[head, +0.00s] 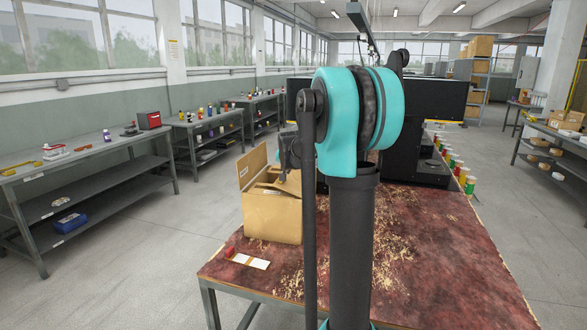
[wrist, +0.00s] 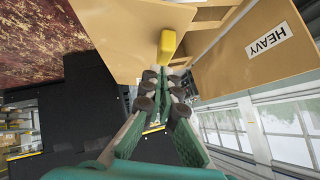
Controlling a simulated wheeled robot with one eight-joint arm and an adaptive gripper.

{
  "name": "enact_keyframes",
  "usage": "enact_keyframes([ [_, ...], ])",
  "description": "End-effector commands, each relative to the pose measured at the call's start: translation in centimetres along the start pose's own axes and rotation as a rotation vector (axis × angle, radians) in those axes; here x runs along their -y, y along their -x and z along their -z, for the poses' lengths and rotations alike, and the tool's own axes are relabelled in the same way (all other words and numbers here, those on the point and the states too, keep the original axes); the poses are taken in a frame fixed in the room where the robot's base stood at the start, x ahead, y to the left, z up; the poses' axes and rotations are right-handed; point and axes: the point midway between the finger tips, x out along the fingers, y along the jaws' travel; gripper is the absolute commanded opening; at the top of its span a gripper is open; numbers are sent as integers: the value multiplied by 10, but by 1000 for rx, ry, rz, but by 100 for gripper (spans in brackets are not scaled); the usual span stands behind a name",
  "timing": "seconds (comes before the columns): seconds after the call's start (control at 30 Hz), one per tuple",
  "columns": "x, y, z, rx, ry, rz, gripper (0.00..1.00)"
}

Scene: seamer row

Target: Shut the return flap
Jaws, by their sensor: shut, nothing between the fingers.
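An open cardboard box (head: 272,217) stands on the red-brown bench, left of my arm. Its raised flap (head: 252,166) leans up at the back left. In the wrist view a cardboard panel marked HEAVY (wrist: 230,62) fills the upper right; it looks like this flap. A second cardboard panel (wrist: 125,30) of the box is at the upper middle. A yellow block (wrist: 167,47) shows against it, just beyond my fingertips. My gripper (wrist: 175,72) is shut and empty, over the box; whether it touches the cardboard I cannot tell. In the head view my arm partly hides it.
The bench (head: 430,255) is strewn with pale shavings. A red item and white card (head: 250,261) lie at its front left. A black machine (head: 430,160) stands behind, with several coloured cans (head: 463,175) along the right edge. Grey shelved tables (head: 90,165) line the left wall.

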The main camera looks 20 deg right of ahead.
Motion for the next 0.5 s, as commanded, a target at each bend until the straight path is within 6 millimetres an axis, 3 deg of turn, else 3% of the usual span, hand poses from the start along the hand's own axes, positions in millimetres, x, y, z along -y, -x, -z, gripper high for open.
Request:
enact_keyframes([
  [0.3,15,-21,-21,0,181,-176,0],
  [0.5,16,-30,-29,0,208,-207,0],
])
